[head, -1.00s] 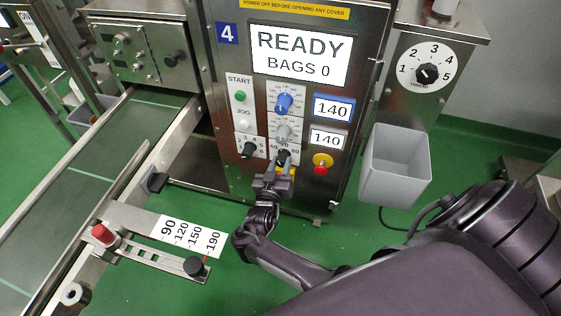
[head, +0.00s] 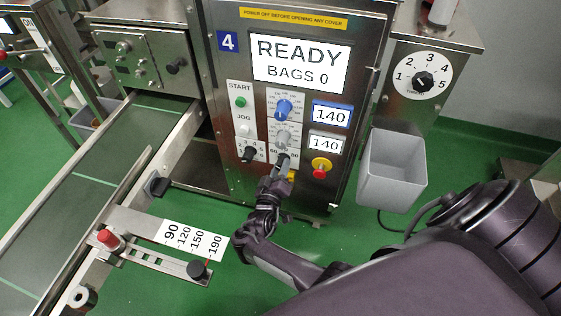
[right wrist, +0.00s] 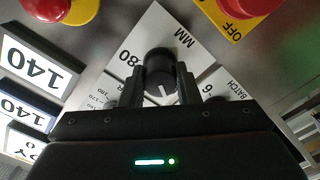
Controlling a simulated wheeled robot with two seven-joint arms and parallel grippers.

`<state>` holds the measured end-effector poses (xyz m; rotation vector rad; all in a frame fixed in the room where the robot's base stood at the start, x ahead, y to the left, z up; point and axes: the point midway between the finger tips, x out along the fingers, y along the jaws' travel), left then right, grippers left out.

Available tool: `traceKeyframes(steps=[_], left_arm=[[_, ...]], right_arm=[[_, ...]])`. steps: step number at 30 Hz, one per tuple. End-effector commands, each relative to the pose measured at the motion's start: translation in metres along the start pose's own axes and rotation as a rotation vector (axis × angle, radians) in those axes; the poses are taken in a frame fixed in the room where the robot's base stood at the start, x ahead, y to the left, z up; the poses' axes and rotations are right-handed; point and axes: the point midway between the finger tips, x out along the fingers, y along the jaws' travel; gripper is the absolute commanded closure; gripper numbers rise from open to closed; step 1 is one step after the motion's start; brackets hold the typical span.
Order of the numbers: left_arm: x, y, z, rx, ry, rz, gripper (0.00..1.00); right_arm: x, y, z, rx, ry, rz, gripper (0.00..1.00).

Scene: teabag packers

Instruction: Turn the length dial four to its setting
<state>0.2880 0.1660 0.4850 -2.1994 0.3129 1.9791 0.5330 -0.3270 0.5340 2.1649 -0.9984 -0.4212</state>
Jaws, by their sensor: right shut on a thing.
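Machine four's front panel (head: 238,190) carries several dials. My right gripper (head: 279,170) is at the lowest dial of the middle column, a black knob with 60 and 80 beside it. In the right wrist view the fingers (right wrist: 160,74) are shut on this black dial (right wrist: 160,60), one on each side. Its plate reads 80 and MM, and a pale pointer line shows on the knob. Its name is not readable. Above it in the head view are a grey dial (head: 283,138) and a blue dial (head: 284,109). My left gripper is not in view.
A black batch knob (head: 249,154) sits close left of the held dial. A red stop button (head: 320,170) is close on the right. Two displays (head: 331,114) read 140, and the screen (head: 301,60) reads READY, BAGS 0. A grey bin (head: 388,175) stands right.

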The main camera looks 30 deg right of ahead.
Motion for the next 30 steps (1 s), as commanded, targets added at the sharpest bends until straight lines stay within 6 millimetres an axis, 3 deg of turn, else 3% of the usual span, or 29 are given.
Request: traceKeyframes(steps=[10, 11, 16, 30], left_arm=[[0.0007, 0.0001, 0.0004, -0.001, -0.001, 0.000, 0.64], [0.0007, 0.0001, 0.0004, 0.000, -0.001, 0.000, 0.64], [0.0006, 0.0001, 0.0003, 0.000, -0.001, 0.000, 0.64], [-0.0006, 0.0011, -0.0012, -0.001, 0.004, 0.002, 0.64]], right_arm=[[0.0003, 0.0000, -0.0005, -0.005, 0.001, 0.000, 0.94], [0.0003, 0.0000, -0.0005, -0.004, 0.001, 0.000, 0.70], [0.0003, 0.0001, -0.0004, -0.004, 0.001, 0.000, 0.49], [0.0015, 0.0012, 0.0009, -0.003, 0.001, 0.000, 0.49]])
